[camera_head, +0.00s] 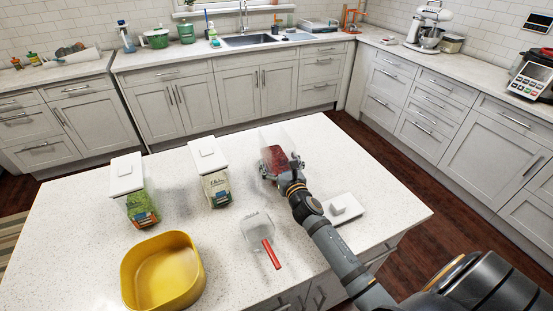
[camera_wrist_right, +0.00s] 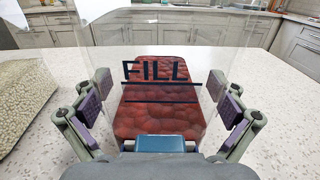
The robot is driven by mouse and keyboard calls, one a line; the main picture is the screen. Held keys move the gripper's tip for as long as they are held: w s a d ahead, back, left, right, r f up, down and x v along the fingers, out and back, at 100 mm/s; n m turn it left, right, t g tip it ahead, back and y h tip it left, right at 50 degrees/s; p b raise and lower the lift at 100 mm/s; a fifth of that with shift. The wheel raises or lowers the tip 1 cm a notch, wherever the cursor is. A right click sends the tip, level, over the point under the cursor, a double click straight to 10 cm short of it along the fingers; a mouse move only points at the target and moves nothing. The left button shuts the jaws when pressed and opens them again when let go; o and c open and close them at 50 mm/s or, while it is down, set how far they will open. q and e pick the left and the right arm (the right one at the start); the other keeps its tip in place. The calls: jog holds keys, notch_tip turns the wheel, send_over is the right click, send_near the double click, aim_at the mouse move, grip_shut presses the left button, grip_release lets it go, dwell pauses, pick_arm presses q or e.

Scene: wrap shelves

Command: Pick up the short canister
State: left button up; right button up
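A clear canister (camera_head: 278,160) with red contents stands open near the far right of the island. In the right wrist view this canister (camera_wrist_right: 160,105) fills the middle and bears the word FILL. My right gripper (camera_head: 279,165) is at its near side, with a finger along each side wall; whether the pads (camera_wrist_right: 160,110) press on it cannot be told. Two lidded canisters stand to the left, a middle one (camera_head: 215,182) and a left one (camera_head: 135,195). Which canister is shortest is hard to judge. My left gripper is not in view.
A loose white lid (camera_head: 343,208) lies right of my right arm. A clear scoop with a red handle (camera_head: 270,254) lies in front of the canisters. A yellow bowl (camera_head: 162,272) stands at the near left. The island's far right surface is clear.

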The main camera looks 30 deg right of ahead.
jog(key=c, duration=1.4)
jog(key=shift+w, duration=0.1)
jog(key=shift+c, duration=0.9)
notch_tip(320, 180, up, 10)
jog(key=p, duration=0.5)
jog(key=shift+p, duration=0.4)
